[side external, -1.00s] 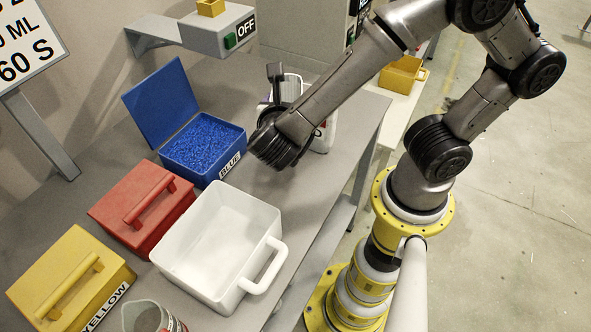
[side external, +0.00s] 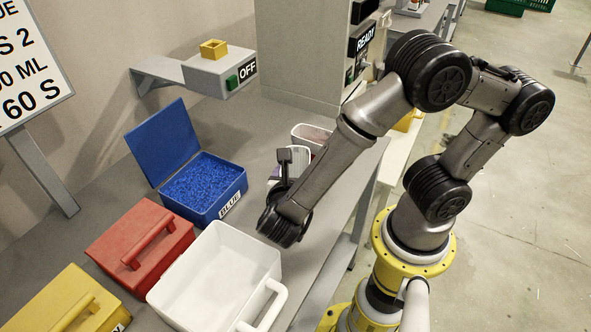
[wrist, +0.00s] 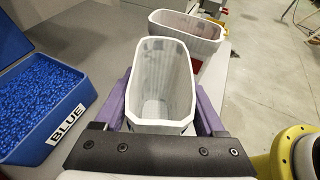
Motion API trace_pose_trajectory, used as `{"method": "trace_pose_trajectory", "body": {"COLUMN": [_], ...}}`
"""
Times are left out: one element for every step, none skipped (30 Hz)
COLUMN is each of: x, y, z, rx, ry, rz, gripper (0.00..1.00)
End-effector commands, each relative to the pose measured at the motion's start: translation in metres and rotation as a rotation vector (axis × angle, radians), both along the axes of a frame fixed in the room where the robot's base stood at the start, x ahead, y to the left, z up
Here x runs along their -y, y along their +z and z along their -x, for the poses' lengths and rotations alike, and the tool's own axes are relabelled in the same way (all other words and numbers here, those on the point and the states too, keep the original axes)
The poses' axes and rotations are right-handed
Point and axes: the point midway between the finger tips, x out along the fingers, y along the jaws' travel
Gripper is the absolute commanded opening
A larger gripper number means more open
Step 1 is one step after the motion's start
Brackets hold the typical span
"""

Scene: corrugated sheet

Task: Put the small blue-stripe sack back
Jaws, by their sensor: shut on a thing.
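My gripper (wrist: 162,100), with purple fingers, is shut on a white open-topped container (wrist: 152,72). The fingers sit on its left and right sides. It looks upright and empty, and I cannot make out a blue stripe on it. In the side view it shows partly (side external: 301,156) behind my wrist, which hides the fingertips. I cannot tell its height above the bench. A second similar pale container (wrist: 186,27) stands just beyond it in the wrist view; its rim also shows in the side view (side external: 312,134). I can make out nothing that is clearly a sack.
An open blue box (side external: 232,196) of blue granules stands left of my gripper. A white handled tub (side external: 250,250), a red lidded box (side external: 150,255) and a yellow box (side external: 75,310) line the front. A grey switch unit (side external: 215,75) marked OFF is behind. The bench edge is right.

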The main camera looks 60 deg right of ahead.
Motion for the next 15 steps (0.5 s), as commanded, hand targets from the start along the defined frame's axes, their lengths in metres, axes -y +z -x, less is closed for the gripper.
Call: {"method": "trace_pose_trajectory", "body": {"x": [-0.0001,0.0001,0.0,0.0001,0.0,0.0,0.0,0.0,0.0,0.0,0.0001,0.0001,0.0001,0.0001,0.0], "y": [0.0002,-0.0001,-0.001,-0.0019,-0.0017,-0.0016,-0.0015,-0.0015,-0.0015,-0.0015,-0.0014,-0.0014,-0.0014,-0.0014,-0.0012], "z": [-0.0001,0.0,0.0,0.0,0.0,0.0,0.0,0.0,0.0,0.0,0.0,0.0,0.0,0.0,0.0], "rx": [0.0,0.0,0.0,0.0,-0.001,-0.001,-0.001,-0.001,-0.001,-0.001,-0.001,-0.001,-0.001,-0.001,-0.001], "ry": [0.0,0.0,0.0,0.0,0.0,0.0,0.0,0.0,0.0,0.0,0.0,0.0,0.0,0.0,0.0], "rz": [0.0,0.001,0.001,0.001,0.0,0.0,0.0,0.0,0.0,0.0,0.0,0.0,0.0,0.0,0.0], "gripper": [0.0,0.0,0.0,0.0,0.77,0.84,0.9,0.95,1.0,1.0,1.0,1.0,1.0,1.0,1.0]}}
